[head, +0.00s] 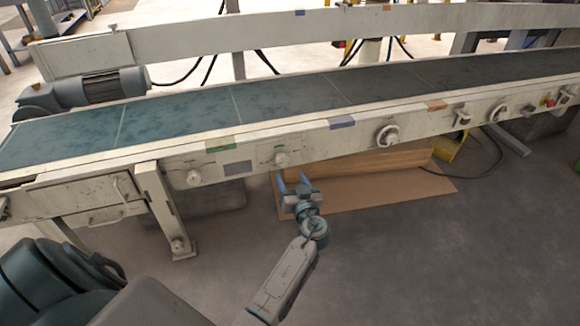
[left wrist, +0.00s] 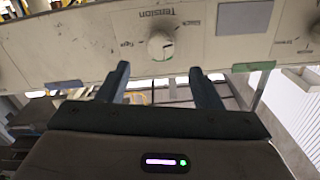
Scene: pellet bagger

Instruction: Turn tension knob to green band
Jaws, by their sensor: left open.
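The tension knob (head: 281,158) is a small pale round knob on the conveyor's side rail. It also shows in the left wrist view (left wrist: 160,45), upside down, with the word "Tension" beside it. A dark pointer line shows on its face, and a small green mark lies at its edge in that view. I cannot tell exactly how the pointer lines up with the green. My left gripper (head: 294,182) is open and empty, just below the knob in the head view. In the left wrist view its fingers (left wrist: 160,70) stand apart, one to either side of the knob, without visible contact.
A similar knob (head: 194,177) and a grey plate (head: 238,168) are farther left on the rail. A larger dial (head: 387,135) is to the right. A cardboard sheet (head: 400,188) lies under the conveyor. The floor in front is clear.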

